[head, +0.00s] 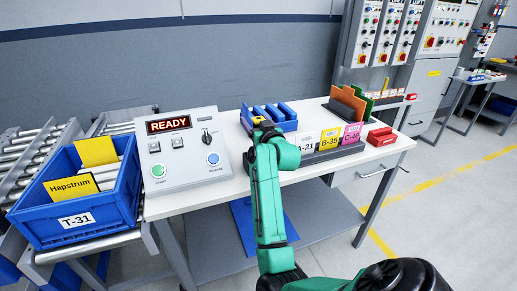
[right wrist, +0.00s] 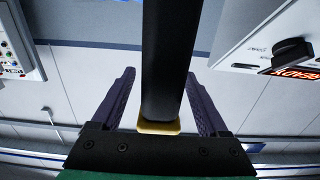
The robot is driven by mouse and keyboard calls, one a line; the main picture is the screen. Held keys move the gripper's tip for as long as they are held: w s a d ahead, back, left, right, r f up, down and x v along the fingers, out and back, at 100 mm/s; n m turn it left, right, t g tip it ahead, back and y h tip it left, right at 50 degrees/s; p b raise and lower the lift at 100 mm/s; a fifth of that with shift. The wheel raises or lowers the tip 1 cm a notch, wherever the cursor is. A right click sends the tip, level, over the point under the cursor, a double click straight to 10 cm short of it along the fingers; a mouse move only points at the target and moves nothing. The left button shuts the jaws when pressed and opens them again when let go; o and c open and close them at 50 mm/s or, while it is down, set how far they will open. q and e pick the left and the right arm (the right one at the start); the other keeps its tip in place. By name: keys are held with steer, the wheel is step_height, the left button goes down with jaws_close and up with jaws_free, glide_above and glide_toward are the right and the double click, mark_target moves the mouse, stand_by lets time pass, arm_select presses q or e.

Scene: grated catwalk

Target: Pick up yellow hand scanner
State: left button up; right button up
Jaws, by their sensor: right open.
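The hand scanner shows in the right wrist view as a black handle (right wrist: 165,60) with a yellow end (right wrist: 158,127). The handle lies between the two fingers of my right gripper (right wrist: 160,75). The fingers are open, with a gap on each side of the handle. In the head view a small yellow part (head: 257,120) shows just beyond my right gripper (head: 262,130), by the blue tray (head: 288,126). My own wrist hides most of the scanner there. My left gripper is not in view.
A control box (head: 183,170) reading READY stands left of my arm. A blue bin (head: 70,218) marked T-31 sits on the rollers at far left. Labelled card slots, A-21, B-35 (head: 330,142) and C-48, and a red box (head: 381,137) stand to the right.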

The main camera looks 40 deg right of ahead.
steer(key=shift+s, duration=0.1)
jaws_close()
stand_by(1.2)
